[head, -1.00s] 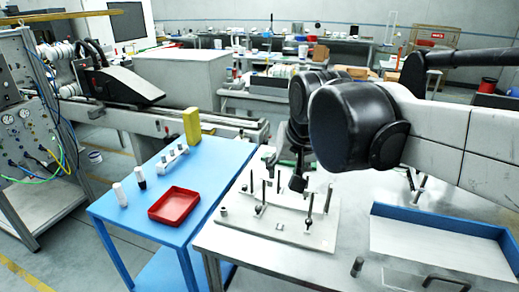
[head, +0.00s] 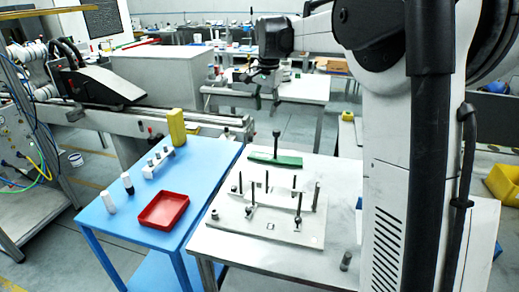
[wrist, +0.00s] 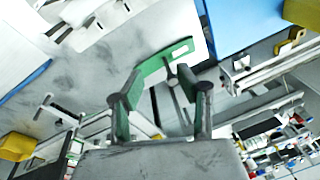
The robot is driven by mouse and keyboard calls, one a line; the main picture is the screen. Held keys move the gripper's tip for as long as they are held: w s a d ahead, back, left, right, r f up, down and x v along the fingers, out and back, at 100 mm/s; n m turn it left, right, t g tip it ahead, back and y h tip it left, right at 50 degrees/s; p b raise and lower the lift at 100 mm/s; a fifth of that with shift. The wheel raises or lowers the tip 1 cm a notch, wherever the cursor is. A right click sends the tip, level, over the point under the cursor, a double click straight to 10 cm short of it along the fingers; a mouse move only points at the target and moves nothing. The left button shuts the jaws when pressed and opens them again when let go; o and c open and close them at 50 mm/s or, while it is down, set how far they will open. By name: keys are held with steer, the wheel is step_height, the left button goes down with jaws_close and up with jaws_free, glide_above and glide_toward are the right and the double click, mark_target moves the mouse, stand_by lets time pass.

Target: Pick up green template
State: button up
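The green template (head: 275,159) lies on the white worktable behind the fixture plate, with a dark upright knob rising from it. In the wrist view the green template (wrist: 165,60) appears as a curved green band with a slot near one end. My gripper (head: 262,76) hangs beyond the table's back edge in the head view, apart from the template. In the wrist view my gripper (wrist: 160,97) has its two fingers spread, with green showing beyond and beside them. I see nothing clearly clamped between the fingers.
The fixture plate (head: 262,228) with several upright pins stands in front of the template. A blue table (head: 150,205) to the left carries a red tray (head: 163,210), a yellow block (head: 177,127) and small bottles. Open floor lies behind the worktable.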

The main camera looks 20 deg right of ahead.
steer(key=w+d+f+m+g+p, duration=0.1)
steer(key=w+d+f+m, duration=0.25)
steer(key=w+d, duration=0.35)
steer(key=m+g+p, duration=0.1)
steer(key=m, duration=0.1)
glide_above(277, 131)
step_height(277, 131, down, 6)
steer(key=shift+f, duration=0.1)
steer(key=shift+w+d+f, duration=0.1)
steer(key=shift+w+f, duration=0.05)
steer(key=shift+f, duration=0.4)
step_height(277, 131, down, 8)
steer(key=shift+r+p, duration=0.1)
steer(key=shift+p, duration=0.5)
steer(key=shift+w+f+p, duration=0.15)
steer(key=shift+f+p, duration=0.5)
steer(key=shift+f, duration=2)
jaws_close()
